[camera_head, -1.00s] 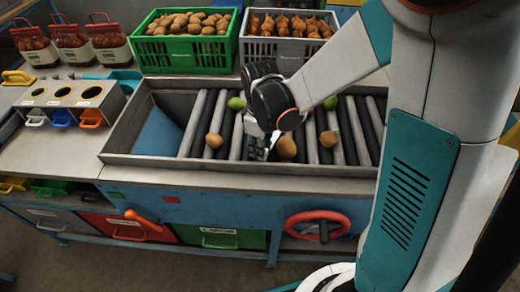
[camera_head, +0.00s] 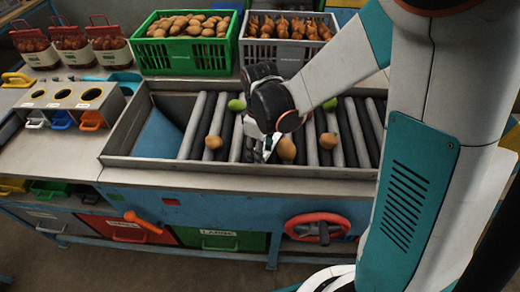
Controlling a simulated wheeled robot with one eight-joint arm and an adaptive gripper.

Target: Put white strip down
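My gripper (camera_head: 257,151) points down over the roller bed (camera_head: 183,150), just left of a round tan potato (camera_head: 286,148). My own wrist hides most of it, and its fingers are small, so I cannot tell whether they are open or shut. Pale whitish patches show at the fingers. I cannot tell whether they are a white strip or parts of the gripper. No separate white strip can be made out elsewhere on the rollers.
Other tan potatoes (camera_head: 213,142) and green ones (camera_head: 236,104) lie on the rollers. A green crate (camera_head: 185,58) and a grey crate (camera_head: 285,53) stand behind. A three-hole box (camera_head: 75,105) stands left. A red handwheel (camera_head: 317,216) sits in front. The front metal ledge (camera_head: 200,178) is clear.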

